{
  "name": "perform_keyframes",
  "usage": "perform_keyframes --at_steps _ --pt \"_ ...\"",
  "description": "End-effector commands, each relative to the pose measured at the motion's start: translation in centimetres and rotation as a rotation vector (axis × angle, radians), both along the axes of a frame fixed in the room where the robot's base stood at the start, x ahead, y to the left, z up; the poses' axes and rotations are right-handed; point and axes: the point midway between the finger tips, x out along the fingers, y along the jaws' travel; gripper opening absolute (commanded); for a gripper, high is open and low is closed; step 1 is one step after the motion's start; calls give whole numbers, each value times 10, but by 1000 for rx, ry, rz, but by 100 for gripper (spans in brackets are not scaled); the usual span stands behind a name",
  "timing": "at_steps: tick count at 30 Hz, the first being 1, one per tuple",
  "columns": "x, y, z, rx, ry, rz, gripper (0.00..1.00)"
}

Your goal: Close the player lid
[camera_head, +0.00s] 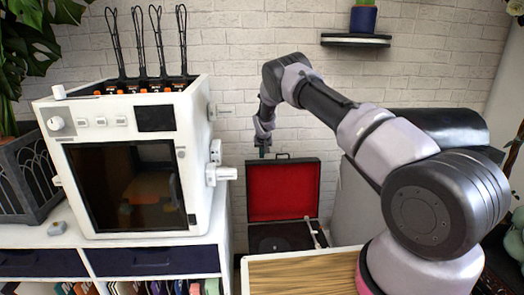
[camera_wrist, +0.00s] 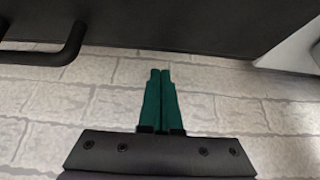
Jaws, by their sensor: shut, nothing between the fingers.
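The record player (camera_head: 278,238) stands against the brick wall with its lid (camera_head: 282,192) open and upright, red lining facing me. A dark handle (camera_head: 283,156) sits on the lid's top edge. In the wrist view the lid (camera_wrist: 180,22) is a dark panel across the top, with its handle (camera_wrist: 62,50) at left. My gripper (camera_head: 263,154) is at the lid's top edge, just left of the handle. Its green fingers (camera_wrist: 160,72) are shut together and empty, pointing toward the panel. I cannot tell whether they touch the lid.
A white machine (camera_head: 190,120) with an orange-lit window stands on a cabinet (camera_head: 150,262) at left. A wooden top (camera_head: 300,275) lies in front of the player. A shelf (camera_head: 356,41) hangs on the wall above. My arm covers much of the right side.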

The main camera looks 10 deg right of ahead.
Motion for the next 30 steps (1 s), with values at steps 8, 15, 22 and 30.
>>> perform_keyframes --at_steps 8,15,22,30 --pt "-26 1 9 2 -1 0 0" --pt "-37 1 10 2 -1 1 0" --pt "-38 1 10 2 -1 1 0" --pt "-38 1 13 1 -24 1 0"
